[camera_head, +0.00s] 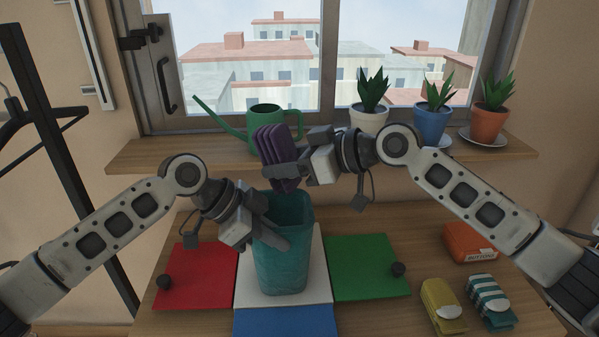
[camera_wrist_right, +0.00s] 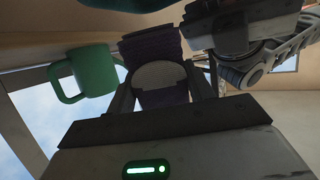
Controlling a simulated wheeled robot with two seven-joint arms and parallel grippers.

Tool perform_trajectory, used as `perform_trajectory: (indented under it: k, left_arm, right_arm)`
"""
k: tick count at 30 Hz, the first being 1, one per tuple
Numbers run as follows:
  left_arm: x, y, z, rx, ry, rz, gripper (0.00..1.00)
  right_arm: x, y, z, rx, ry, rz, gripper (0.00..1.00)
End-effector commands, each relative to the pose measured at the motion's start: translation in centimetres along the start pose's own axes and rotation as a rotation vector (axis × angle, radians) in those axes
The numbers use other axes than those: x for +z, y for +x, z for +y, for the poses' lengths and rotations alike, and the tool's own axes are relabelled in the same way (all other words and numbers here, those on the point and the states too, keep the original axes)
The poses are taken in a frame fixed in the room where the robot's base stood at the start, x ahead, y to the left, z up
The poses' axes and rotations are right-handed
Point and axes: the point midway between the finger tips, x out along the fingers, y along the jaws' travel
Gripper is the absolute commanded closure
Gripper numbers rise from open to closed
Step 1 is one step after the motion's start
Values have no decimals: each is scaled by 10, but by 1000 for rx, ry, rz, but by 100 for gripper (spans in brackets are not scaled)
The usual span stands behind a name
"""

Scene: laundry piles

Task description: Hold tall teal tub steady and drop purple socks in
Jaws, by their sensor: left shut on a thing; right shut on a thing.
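The tall teal tub (camera_head: 283,262) stands upright on the white mat in the middle of the table. My left gripper (camera_head: 272,232) is shut on the tub at its upper left side. The purple socks (camera_head: 275,150) are in my right gripper (camera_head: 283,172), which is shut on them above the tub's opening. The socks also show between the fingers in the right wrist view (camera_wrist_right: 160,97). The inside of the tub is hidden from me.
Red (camera_head: 195,277), white (camera_head: 318,265), green (camera_head: 368,262) and blue (camera_head: 285,322) mats lie around the tub. Yellow (camera_head: 441,303) and teal striped (camera_head: 490,300) rolled socks and an orange box (camera_head: 470,243) are at the right. A green watering can (camera_head: 275,113) and potted plants (camera_head: 370,115) stand on the sill behind.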

Motion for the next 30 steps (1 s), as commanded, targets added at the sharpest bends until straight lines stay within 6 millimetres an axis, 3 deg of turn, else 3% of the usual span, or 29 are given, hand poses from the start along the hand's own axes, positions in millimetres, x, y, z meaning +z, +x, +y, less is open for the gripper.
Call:
perform_trajectory:
  k: [7,30]
  left_arm:
    - [2,2,1,4,-3,-4,100]
    - [2,1,1,4,-3,-4,100]
  right_arm:
    - [7,5,1,-8,-3,15,70]
    - [59,24,1,-8,-4,13,70]
